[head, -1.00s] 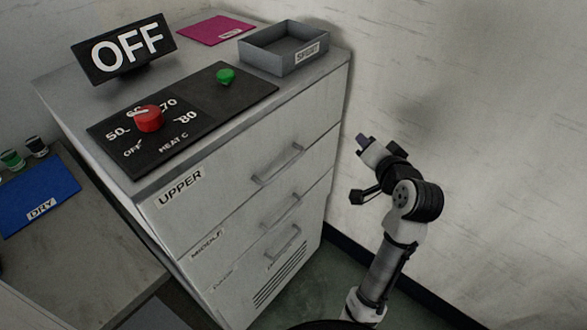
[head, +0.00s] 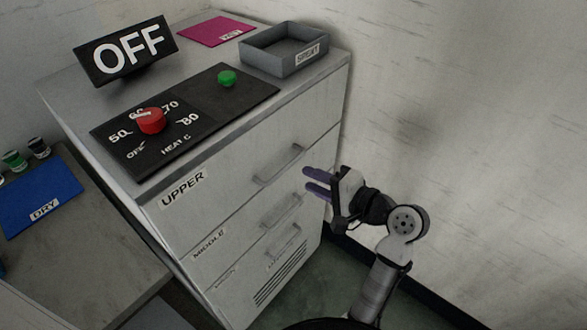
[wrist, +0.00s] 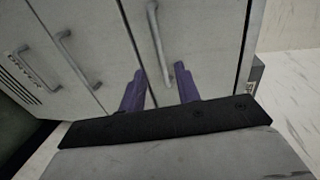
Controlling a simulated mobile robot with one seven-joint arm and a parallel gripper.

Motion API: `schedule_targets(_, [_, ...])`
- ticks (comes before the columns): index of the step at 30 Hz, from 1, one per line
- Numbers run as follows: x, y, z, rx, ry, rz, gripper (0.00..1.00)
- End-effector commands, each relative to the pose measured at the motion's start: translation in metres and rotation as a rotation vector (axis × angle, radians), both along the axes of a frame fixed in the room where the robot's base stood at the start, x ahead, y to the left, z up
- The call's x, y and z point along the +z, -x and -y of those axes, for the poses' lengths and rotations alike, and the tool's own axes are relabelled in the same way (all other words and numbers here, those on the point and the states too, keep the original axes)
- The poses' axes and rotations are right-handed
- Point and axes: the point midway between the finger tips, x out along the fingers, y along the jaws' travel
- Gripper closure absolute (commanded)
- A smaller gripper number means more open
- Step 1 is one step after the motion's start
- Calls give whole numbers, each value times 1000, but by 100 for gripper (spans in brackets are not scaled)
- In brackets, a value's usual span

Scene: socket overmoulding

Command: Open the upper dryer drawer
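The dryer's upper drawer (head: 235,185), labelled UPPER, is shut, its front flush with the cabinet. Its bar handle (head: 279,165) shows in the head view and also in the wrist view (wrist: 157,40). My gripper (head: 305,178) is open, with two purple fingers pointing at the cabinet front, just right of and below the upper handle in the head view. In the wrist view the lower end of that handle lies in the gap between the fingertips (wrist: 160,70). The fingers are not closed on it; I cannot tell the exact distance left.
The middle handle (head: 281,209) and lower handle (head: 283,243) are below. On top are the control panel (head: 205,105) with red and green knobs, an OFF sign (head: 125,50) and a grey tray (head: 262,61). A wall (head: 460,120) stands right of my arm.

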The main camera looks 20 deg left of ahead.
Motion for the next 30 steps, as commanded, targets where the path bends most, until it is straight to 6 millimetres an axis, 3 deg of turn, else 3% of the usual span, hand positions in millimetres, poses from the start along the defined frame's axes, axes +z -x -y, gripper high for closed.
schedule_targets(3, [-4, -8, -24, 4, -1, -3, 67])
schedule_targets(9, [-10, -17, -49, 2, 0, 0, 67])
schedule_targets(22, [-13, -21, -59, -1, 0, 1, 67])
schedule_targets(30, [-13, -21, -58, -1, 0, 1, 100])
